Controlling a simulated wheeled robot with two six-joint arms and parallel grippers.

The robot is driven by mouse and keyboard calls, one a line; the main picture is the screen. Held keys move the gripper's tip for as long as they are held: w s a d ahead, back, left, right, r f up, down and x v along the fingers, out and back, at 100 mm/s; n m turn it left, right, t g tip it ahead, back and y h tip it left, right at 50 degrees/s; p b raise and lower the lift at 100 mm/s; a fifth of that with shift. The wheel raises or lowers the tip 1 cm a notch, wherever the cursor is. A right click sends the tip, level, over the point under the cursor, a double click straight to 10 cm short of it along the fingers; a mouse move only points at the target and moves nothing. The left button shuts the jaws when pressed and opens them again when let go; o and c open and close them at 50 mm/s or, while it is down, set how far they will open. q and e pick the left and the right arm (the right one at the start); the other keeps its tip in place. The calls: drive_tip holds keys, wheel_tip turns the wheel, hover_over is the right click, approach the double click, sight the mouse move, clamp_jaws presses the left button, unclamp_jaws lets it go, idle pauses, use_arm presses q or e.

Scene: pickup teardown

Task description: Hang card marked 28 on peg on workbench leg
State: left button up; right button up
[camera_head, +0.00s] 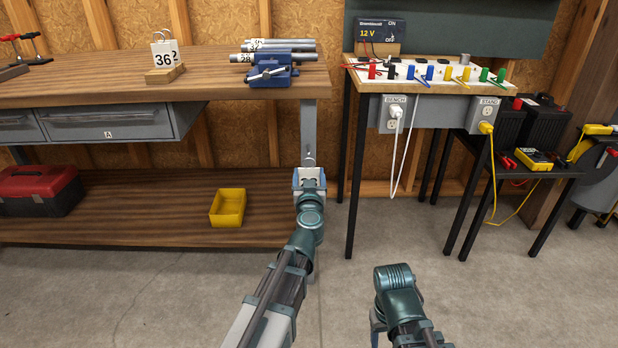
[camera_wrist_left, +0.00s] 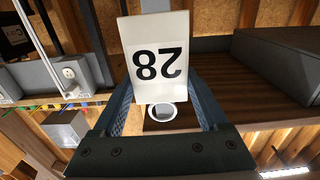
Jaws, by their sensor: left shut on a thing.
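My left gripper (camera_head: 309,176) is in front of the lower part of the metal workbench leg (camera_head: 308,125). It is shut on the card marked 28 (camera_wrist_left: 157,62), which appears upside down between the fingers in the left wrist view. A pale ring (camera_wrist_left: 164,111) shows by the card, and a small ring (camera_head: 309,160) shows just above the gripper in the head view. A dark grey shape appears inside the ring in the wrist view; I cannot tell whether it is the peg. The card's face is mostly hidden in the head view.
The workbench (camera_head: 230,85) carries a blue vise (camera_head: 270,72), pipes and a stand with a card marked 36 (camera_head: 163,55). A yellow bin (camera_head: 228,207) and red toolbox (camera_head: 38,190) sit on the lower shelf. A test bench (camera_head: 430,80) stands right of the leg.

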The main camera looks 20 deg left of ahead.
use_arm(q)
drive_tip(key=shift+f+b+x, duration=0.25)
drive_tip(key=shift+f+x, duration=0.05)
drive_tip(key=shift+x, duration=0.9)
drive_tip(key=shift+f+b+x, duration=0.25)
drive_tip(key=shift+b+x, duration=0.05)
drive_tip(key=shift+x, duration=0.9)
drive_tip(key=shift+f+b+x, duration=0.25)
drive_tip(key=shift+f+x, duration=0.05)
drive_tip(key=shift+x, duration=0.9)
drive_tip(key=o, duration=1.2)
drive_tip(key=shift+o, duration=0.2)
drive_tip(key=shift+s, duration=0.1)
